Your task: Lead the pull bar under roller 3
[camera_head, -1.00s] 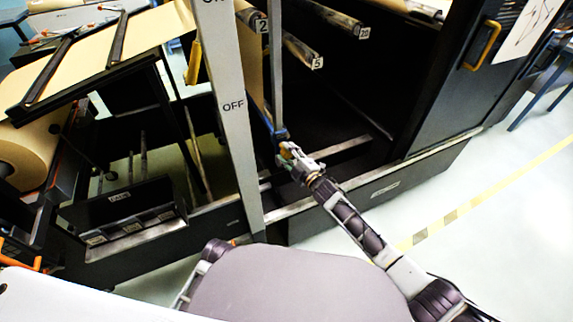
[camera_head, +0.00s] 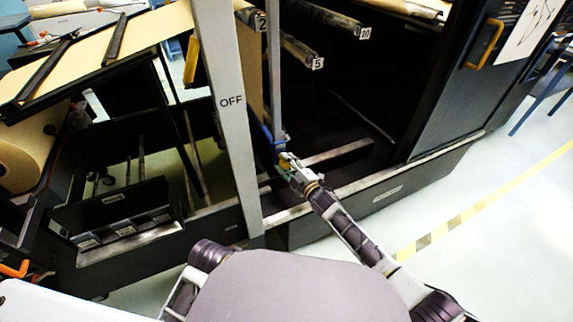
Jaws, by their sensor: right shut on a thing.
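My right gripper (camera_head: 284,160) is shut at the foot of a thin grey upright, on what looks like the end of the pull bar (camera_head: 267,133), a narrow blue piece. A brown kraft web (camera_head: 252,80) hangs down to it, partly hidden by the wide OFF post. Most of the bar is hidden behind the posts and gripper. No roller tagged 3 can be made out. My left gripper is out of view.
The wide grey OFF post (camera_head: 231,130) stands close left of the gripper. A low black frame rail (camera_head: 390,188) runs below it. A dark cabinet with a yellow handle (camera_head: 484,45) is at right. The pale floor at lower right is clear.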

